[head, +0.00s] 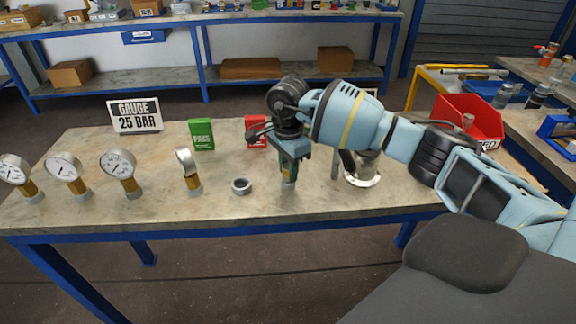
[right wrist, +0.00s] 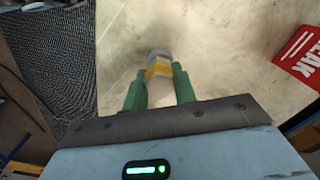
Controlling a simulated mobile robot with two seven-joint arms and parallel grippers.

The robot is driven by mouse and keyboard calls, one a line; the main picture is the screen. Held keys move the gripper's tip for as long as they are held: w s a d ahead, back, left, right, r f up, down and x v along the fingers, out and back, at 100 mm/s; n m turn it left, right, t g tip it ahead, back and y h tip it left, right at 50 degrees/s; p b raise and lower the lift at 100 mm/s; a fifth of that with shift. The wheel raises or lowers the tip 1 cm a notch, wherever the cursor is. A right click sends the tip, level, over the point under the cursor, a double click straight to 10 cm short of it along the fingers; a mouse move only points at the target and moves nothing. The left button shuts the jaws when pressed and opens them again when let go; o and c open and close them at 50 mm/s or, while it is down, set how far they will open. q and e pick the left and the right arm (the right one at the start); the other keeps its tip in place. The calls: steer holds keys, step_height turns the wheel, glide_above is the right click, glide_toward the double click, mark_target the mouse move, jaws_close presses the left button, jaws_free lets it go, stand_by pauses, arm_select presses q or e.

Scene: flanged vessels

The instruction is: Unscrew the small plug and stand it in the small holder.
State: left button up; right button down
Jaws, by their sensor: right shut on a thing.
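My right gripper (head: 289,168) points down at the table, right of a grey ring-shaped holder (head: 241,186). Its green fingers, also in the right wrist view (right wrist: 160,90), are shut on a small piece that looks like the small plug (right wrist: 158,74), with a brass-yellow band. A short grey piece (head: 288,185), probably the small holder, shows just below the fingertips at the tabletop. I cannot tell whether the plug is seated in it. A silver flanged vessel (head: 363,180) stands to the right, partly hidden by my right arm. My left gripper is not in view.
Several brass-stemmed gauges (head: 118,165) stand along the left of the table (head: 225,215). A gauge sign (head: 135,115), a green block (head: 202,134) and a red block (head: 256,131) stand behind. A red bin (head: 470,115) is at the right. The table's front strip is clear.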

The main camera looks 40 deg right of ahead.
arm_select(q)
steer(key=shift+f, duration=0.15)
arm_select(e)
steer(key=shift+f, duration=0.3)
steer(key=c, duration=1.4)
jaws_free()
steer(key=shift+c, duration=0.2)
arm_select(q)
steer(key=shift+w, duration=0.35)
arm_select(e)
steer(key=o, duration=0.4)
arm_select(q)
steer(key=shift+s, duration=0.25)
arm_select(e)
steer(key=shift+r, duration=3.95)
